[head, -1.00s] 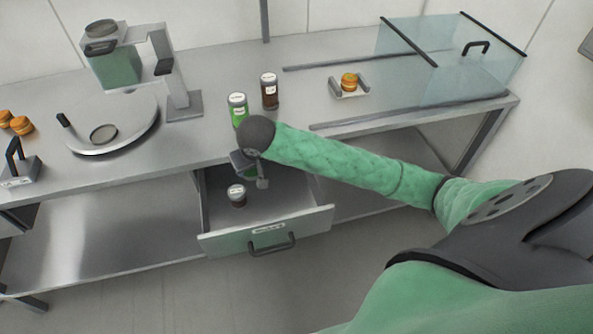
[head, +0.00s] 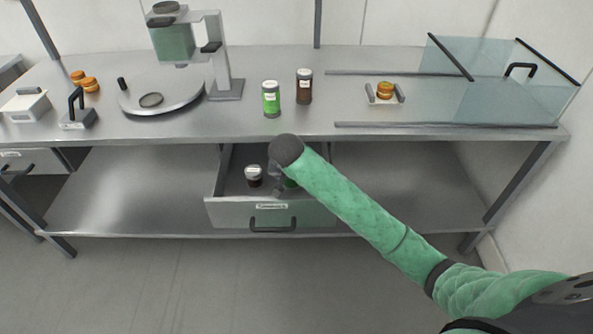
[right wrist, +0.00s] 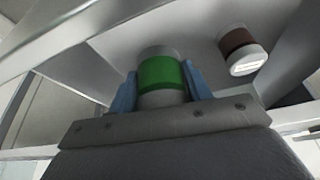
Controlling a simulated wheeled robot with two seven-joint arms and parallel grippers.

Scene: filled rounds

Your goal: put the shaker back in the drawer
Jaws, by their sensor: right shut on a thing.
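My right gripper (head: 284,181) reaches down into the open drawer (head: 230,213). It is shut on a shaker with a green band (right wrist: 160,72), which shows between the blue fingers in the right wrist view. In the head view only a bit of this green shaker (head: 290,183) shows, behind the gripper. A dark red-brown shaker with a white lid (head: 253,177) stands in the drawer, left of the gripper. It also shows in the right wrist view (right wrist: 240,47), apart from the held one. I cannot tell whether the held shaker touches the drawer floor. My left gripper is out of view.
A green shaker (head: 271,99) and a brown shaker (head: 304,87) stand on the counter (head: 225,122) above the drawer. A round plate machine (head: 180,103) is at the left. A burger (head: 385,90) sits on a small holder at the right, near a glass cover (head: 490,80).

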